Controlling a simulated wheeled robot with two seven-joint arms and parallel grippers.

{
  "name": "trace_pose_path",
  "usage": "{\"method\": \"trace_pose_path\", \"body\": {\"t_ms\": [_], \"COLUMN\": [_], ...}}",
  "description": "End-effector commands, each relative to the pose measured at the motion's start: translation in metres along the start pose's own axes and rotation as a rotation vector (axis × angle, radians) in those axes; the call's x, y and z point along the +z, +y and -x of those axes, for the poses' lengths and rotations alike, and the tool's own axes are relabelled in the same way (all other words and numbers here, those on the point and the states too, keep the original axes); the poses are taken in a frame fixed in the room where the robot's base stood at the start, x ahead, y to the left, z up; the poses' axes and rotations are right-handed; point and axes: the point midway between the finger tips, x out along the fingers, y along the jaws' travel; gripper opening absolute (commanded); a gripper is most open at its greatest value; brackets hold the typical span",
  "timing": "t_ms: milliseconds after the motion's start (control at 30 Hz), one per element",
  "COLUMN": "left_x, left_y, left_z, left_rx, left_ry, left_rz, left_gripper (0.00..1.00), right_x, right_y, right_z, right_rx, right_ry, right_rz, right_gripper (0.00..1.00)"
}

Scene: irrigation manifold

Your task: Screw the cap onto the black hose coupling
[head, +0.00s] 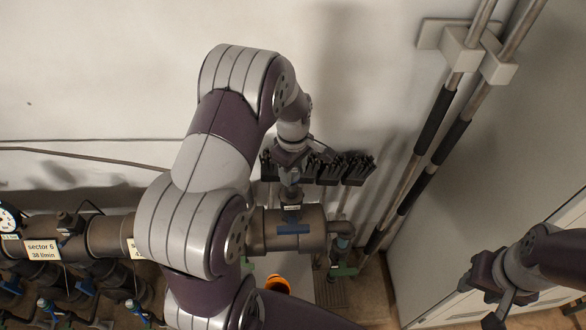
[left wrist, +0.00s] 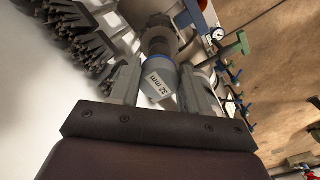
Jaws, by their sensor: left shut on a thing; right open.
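My left gripper (head: 290,178) reaches over the end of the manifold pipe, pointing down. In the left wrist view its two fingers (left wrist: 161,80) are shut on a blue-grey piece with a white "32 mm" label, which appears to be the cap (left wrist: 162,72). Just beyond the cap, in line with it, is a dark round fitting (left wrist: 158,40), likely the black hose coupling. Whether the threads are engaged is hidden. My right gripper (head: 490,296) is open and empty at the lower right, far from the manifold.
An orange object (head: 278,284) is below. Metal poles (head: 432,132) stand on the right.

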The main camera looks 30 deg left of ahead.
Motion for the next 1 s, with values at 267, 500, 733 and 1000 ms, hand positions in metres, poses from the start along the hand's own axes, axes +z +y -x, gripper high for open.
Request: {"method": "trace_pose_path", "body": {"t_ms": [267,500,733,1000], "left_x": [0.000,0.000,0.000,0.000], "left_y": [0.000,0.000,0.000,0.000], "left_z": [-0.007,-0.010,-0.009,-0.012], "left_rx": [0.000,0.000,0.000,0.000], "left_ry": [0.000,0.000,0.000,0.000], "left_rz": [0.000,0.000,0.000,0.000], "left_gripper": [0.15,0.15,0.15,0.15], "right_x": [0.001,0.001,0.001,0.001], "right_y": [0.000,0.000,0.000,0.000], "right_z": [-0.004,-0.005,-0.005,-0.007], "right_rx": [0.000,0.000,0.000,0.000], "right_ry": [0.000,0.000,0.000,0.000], "right_rz": [0.000,0.000,0.000,0.000], "right_gripper": [0.43,0.43,0.43,0.43]}}
